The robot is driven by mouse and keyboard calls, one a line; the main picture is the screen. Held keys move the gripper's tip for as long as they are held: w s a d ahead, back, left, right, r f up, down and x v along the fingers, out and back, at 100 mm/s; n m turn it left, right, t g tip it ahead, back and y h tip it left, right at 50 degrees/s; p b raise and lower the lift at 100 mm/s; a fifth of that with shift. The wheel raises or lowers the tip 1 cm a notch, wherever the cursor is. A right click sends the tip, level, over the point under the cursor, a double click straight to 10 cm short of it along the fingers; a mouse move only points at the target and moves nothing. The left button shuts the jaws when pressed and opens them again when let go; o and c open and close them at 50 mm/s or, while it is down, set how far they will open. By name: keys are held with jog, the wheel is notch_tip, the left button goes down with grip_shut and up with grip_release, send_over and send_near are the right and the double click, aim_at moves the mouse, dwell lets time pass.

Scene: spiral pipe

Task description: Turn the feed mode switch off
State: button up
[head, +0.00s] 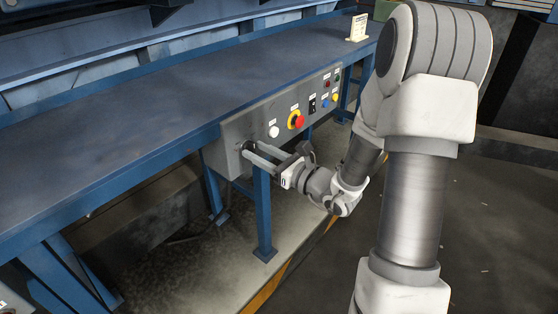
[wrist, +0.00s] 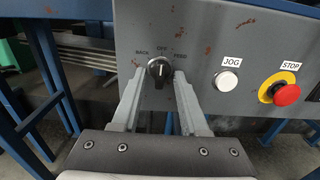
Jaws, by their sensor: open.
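The feed mode switch (wrist: 159,68) is a black rotary knob on the grey control panel (wrist: 205,40), with BACK, OFF and FEED labels around its top. Its grip looks roughly upright, but I cannot tell exactly which label it points to. My gripper (wrist: 160,76) is open, with one finger to each side of the knob and a gap visible on both sides. In the head view my gripper (head: 249,151) reaches the left end of the panel (head: 232,132), and its fingertips largely hide the knob.
Right of the switch are a white JOG button (wrist: 227,82) and a red STOP button (wrist: 286,94) on a yellow ring. More small buttons sit farther right on the panel. The blue workbench (head: 120,120) extends above, with a blue leg (head: 263,215) below the gripper.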

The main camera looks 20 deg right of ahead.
jog(key=p+v, duration=0.2)
jog(key=v, duration=1.5)
jog(key=shift+p, duration=0.35)
